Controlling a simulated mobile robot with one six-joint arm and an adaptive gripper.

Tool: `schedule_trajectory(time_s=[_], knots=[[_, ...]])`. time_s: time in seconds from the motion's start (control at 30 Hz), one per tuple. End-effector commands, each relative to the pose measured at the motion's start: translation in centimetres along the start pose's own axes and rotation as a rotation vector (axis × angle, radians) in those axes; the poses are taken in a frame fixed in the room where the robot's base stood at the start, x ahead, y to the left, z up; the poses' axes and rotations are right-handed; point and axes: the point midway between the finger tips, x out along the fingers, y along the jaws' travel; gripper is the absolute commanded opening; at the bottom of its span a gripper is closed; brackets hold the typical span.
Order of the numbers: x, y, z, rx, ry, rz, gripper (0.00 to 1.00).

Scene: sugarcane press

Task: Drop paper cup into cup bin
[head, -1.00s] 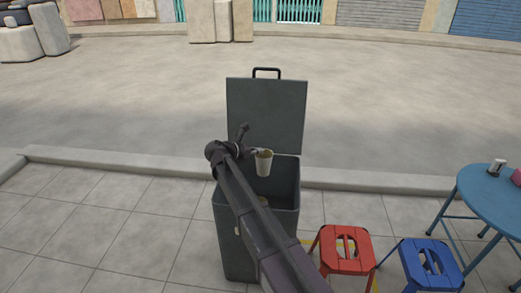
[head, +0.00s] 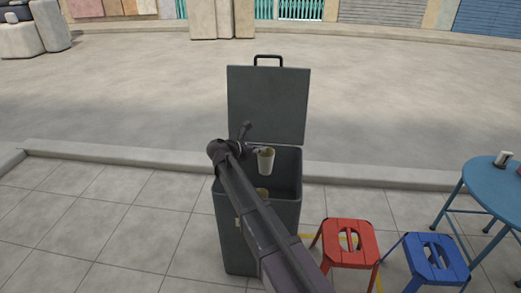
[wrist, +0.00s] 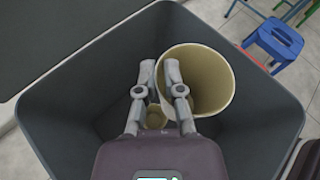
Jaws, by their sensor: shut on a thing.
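The paper cup (head: 266,160) is pale, upright and empty-looking, held over the mouth of the grey cup bin (head: 236,235). My gripper (head: 257,151) is shut on the cup at its left side. In the wrist view the fingers (wrist: 160,75) reach to the rim of the cup (wrist: 222,82), and the cup's open top faces the camera. The bin's walls (wrist: 62,115) surround the cup in that view. The bin's lid (head: 268,105) stands open at the back. Another pale cup (wrist: 155,117) lies lower, inside the bin, partly hidden by my gripper.
A red stool (head: 348,240) and a blue stool (head: 435,258) stand right of the bin. A blue round table (head: 495,185) with a cup on it is at the far right. A kerb (head: 110,158) runs behind the bin. Tiled floor at left is clear.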

Motion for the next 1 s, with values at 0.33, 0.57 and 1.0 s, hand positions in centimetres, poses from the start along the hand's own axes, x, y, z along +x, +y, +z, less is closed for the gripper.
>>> schedule_trajectory(time_s=[0.33,0.57,1.0], knots=[[0.69,0.15,-1.51,0.0,0.0,-0.001,0.0],[0.73,0.13,-1.49,0.0,0.0,-0.001,0.0],[0.79,0.1,-1.47,0.001,0.0,-0.002,0.51]])
